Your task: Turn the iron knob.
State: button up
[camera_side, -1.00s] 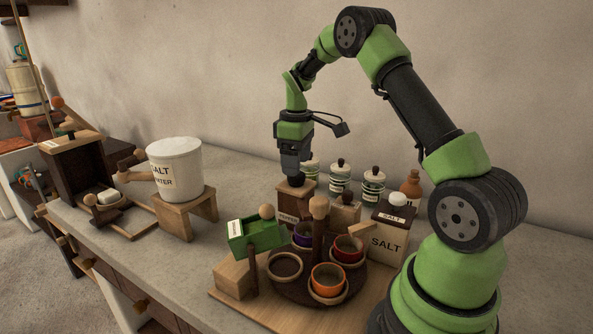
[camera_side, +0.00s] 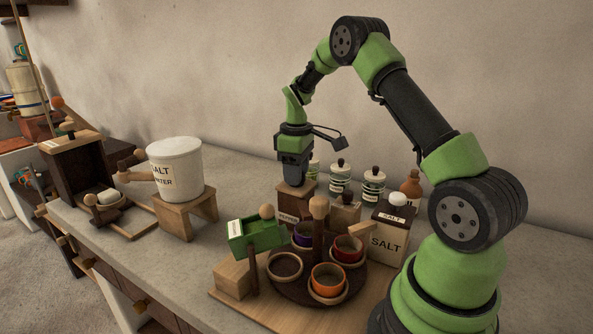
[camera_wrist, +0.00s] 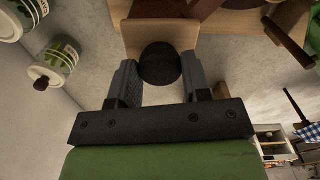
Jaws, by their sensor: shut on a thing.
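The iron knob (camera_wrist: 160,62) is dark and round. In the wrist view it sits between the two fingers of my gripper (camera_wrist: 159,80), on top of a pale wooden box (camera_wrist: 158,32). In the side view my gripper (camera_side: 293,182) points down over this wooden box (camera_side: 297,198), which has a label reading PEPPER on its front. The fingers are shut on the knob and largely hide it there.
Striped jars (camera_side: 340,178) with dark knobs stand behind to the right. A salt box (camera_side: 386,243) is at the right. A round rack with cups (camera_side: 328,281) and a green tray (camera_side: 262,238) stand in front. A white salt tub (camera_side: 175,165) is at the left.

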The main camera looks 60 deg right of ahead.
jog(key=shift+m, duration=0.4)
jog(key=m, duration=0.3)
jog(key=shift+m, duration=0.4)
jog(key=m, duration=0.4)
jog(key=shift+m, duration=0.3)
jog(key=m, duration=0.4)
jog(key=shift+a+m, duration=0.1)
jog(key=shift+m, duration=2.1)
jog(key=o, duration=0.9)
